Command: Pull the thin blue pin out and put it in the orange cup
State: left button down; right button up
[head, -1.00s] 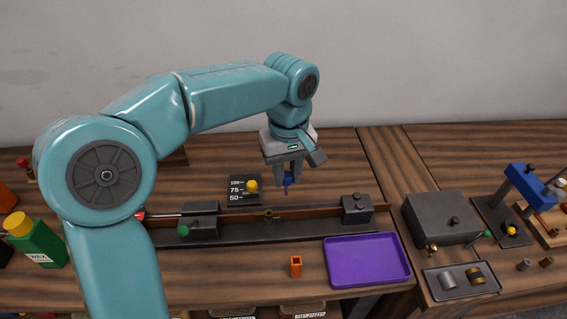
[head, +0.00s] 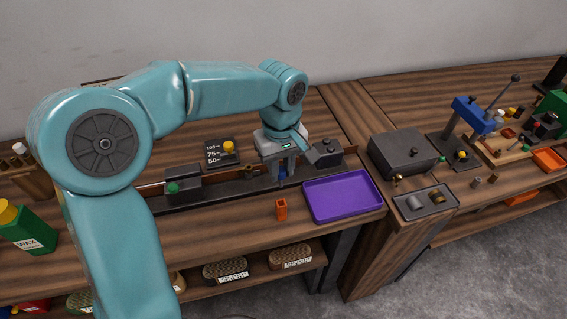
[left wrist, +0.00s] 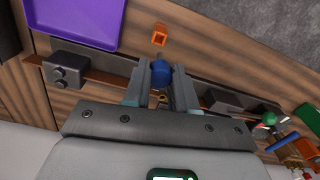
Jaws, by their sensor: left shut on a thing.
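My left gripper (head: 282,178) is shut on the thin blue pin (head: 282,171), with the blue part showing between the fingertips. In the left wrist view the blue pin (left wrist: 160,73) sits between the two fingers, over the dark rail. The pin appears held clear of the fixture; its lower end is hard to make out. The small square orange cup (head: 281,209) stands on the bench, just nearer than the gripper in the head view. Its open top shows in the left wrist view (left wrist: 159,35), beyond the fingertips. My right gripper is not in view.
A purple tray (head: 343,196) lies right of the cup. The long dark rail fixture (head: 228,188) with end blocks runs behind the cup. A dark box (head: 404,152) and small grey tray (head: 425,200) are farther right.

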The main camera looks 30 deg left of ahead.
aim_at(281, 186)
pick_arm(q)
jog(key=shift+w, duration=0.2)
jog(key=shift+s, duration=0.2)
jog(key=shift+a+f, duration=0.1)
jog(key=shift+w+f+b, duration=0.1)
jog(key=shift+f+b, duration=0.5)
notch_tip(281, 186, down, 3)
jog(key=b, duration=0.2)
jog(key=shift+f+b, duration=0.2)
jog(key=shift+b, duration=0.2)
jog(key=shift+f+b, duration=0.45)
jog(key=shift+f, duration=0.1)
